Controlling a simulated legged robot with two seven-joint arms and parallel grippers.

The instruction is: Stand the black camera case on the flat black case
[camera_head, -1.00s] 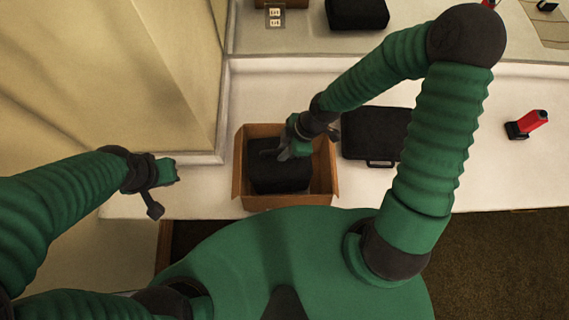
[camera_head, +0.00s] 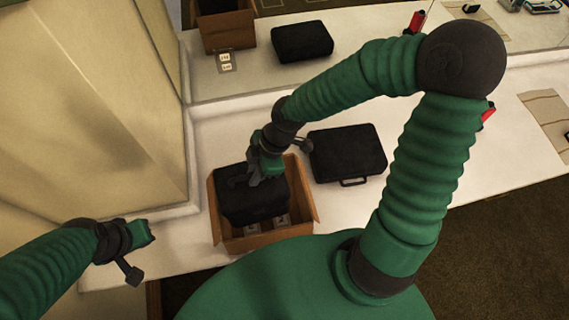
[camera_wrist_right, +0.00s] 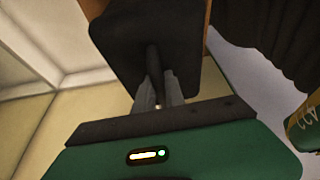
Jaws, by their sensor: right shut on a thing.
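The black camera case (camera_head: 256,201) is at the cardboard box (camera_head: 263,240), raised and slightly tilted, with the box's bottom showing in front of it. My right gripper (camera_head: 256,181) is shut on the top of this case. In the right wrist view the case (camera_wrist_right: 150,35) fills the upper middle, and the gripper's fingers (camera_wrist_right: 158,92) close on its dark handle. The flat black case (camera_head: 346,153) lies on the white counter just right of the box, its handle toward me. My left gripper (camera_head: 140,254) is empty at the lower left, apart from everything; its opening is unclear.
A mirror behind the counter repeats the box and the flat case. A beige wall panel (camera_head: 95,110) stands at the left. A red object (camera_head: 488,114) is partly hidden behind my right arm. A striped cloth (camera_head: 548,120) lies far right. White counter (camera_head: 425,185) around the flat case is bare.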

